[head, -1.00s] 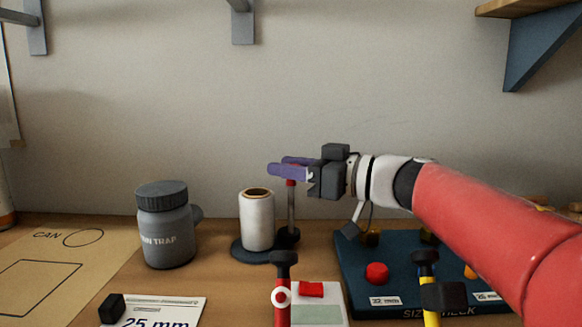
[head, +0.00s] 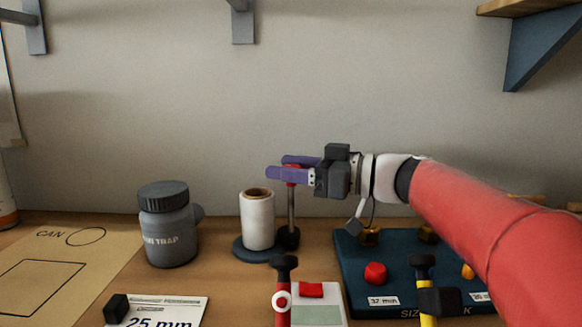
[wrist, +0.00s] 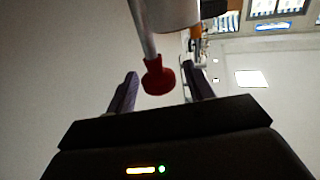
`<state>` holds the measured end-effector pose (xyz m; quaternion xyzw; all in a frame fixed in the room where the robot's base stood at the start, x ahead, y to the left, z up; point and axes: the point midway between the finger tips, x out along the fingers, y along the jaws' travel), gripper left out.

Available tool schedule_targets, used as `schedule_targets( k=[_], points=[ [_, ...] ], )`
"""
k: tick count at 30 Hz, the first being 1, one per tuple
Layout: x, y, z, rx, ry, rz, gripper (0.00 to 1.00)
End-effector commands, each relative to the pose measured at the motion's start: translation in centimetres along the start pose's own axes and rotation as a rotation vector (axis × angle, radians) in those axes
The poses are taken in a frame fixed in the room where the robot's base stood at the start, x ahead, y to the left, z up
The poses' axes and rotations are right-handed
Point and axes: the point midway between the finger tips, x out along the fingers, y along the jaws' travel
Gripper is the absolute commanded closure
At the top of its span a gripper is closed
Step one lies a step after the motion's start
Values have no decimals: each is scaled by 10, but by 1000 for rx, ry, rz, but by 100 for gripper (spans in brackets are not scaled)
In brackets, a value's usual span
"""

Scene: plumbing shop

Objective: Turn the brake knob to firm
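The brake knob (head: 293,174) is a small red cap on top of a thin metal post (head: 292,208) beside the white roll (head: 257,219). My gripper (head: 276,167) is level with the knob, its two purple fingers reaching left past it. In the wrist view the red knob (wrist: 158,78) sits between the two fingers (wrist: 160,74), with a visible gap on each side. The gripper is open and holds nothing. The near finger hides part of the knob in the head view. No soft or firm mark can be read.
A grey drain trap jar (head: 168,226) stands left of the roll. A dark blue board (head: 350,262) with a red knob (head: 375,273) and brass pieces lies under my arm. Red-handled (head: 282,300) and yellow-handled (head: 426,290) tools stand in front. The space above is clear.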

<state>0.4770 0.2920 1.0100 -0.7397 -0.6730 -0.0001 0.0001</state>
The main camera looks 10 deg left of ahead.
Motion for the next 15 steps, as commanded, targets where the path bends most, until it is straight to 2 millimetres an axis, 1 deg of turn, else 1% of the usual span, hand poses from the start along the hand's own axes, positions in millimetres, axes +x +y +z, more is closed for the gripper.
schedule_targets(
  k=[8,11,15],
  points=[
    [-2,0,0,0,0,1,48],
    [-12,1,0,0,1,4,48],
    [-36,1,0,-1,0,6,48]
  ],
)
